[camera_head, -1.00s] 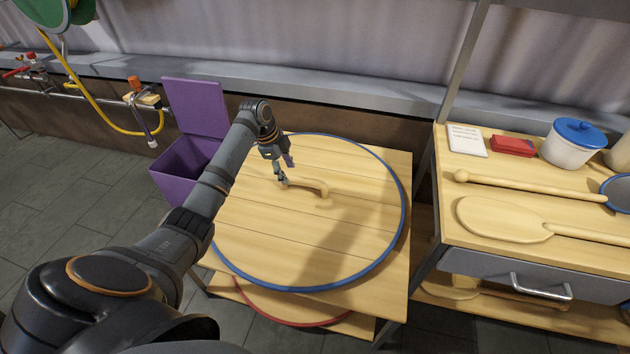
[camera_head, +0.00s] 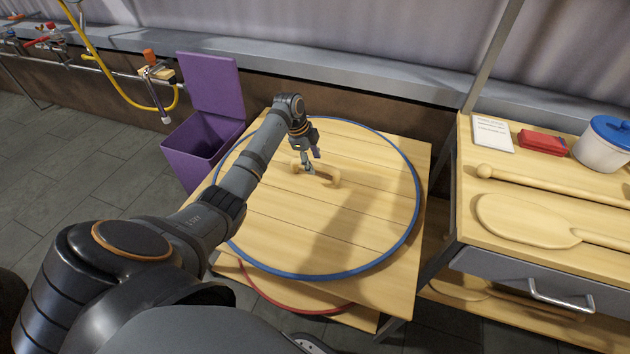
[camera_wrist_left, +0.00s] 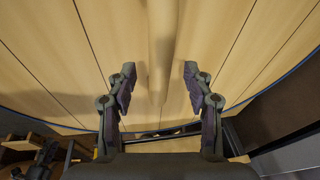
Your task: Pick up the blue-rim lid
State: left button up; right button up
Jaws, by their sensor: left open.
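The blue-rim lid (camera_head: 370,225) is a large round disc of wooden planks with a blue edge. It lies flat on a wooden stand, with a raised wooden handle (camera_head: 326,178) near its middle. My left gripper (camera_head: 312,168) is at the handle's far left end. In the left wrist view the gripper (camera_wrist_left: 158,85) is open, and the handle (camera_wrist_left: 162,45) runs lengthwise between and ahead of its two fingers, with no finger visibly touching it. My arm hides part of the lid's left side. My right gripper is not in view.
A lower shelf holds a red-rimmed disc (camera_head: 290,300). A purple bin (camera_head: 195,150) with its lid up stands behind left. On the right, a wooden table (camera_head: 475,220) bears a paddle (camera_head: 520,222), a red box (camera_head: 542,142) and a white pot with a blue lid (camera_head: 600,150).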

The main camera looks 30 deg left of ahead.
pick_arm(q)
jog(key=x, duration=0.2)
jog(key=shift+d+f, duration=0.1)
jog(key=shift+f, duration=0.25)
jog(key=shift+r, duration=0.1)
jog(key=shift+c, duration=0.2)
grip_shut()
jog(key=shift+w+r, duration=0.15)
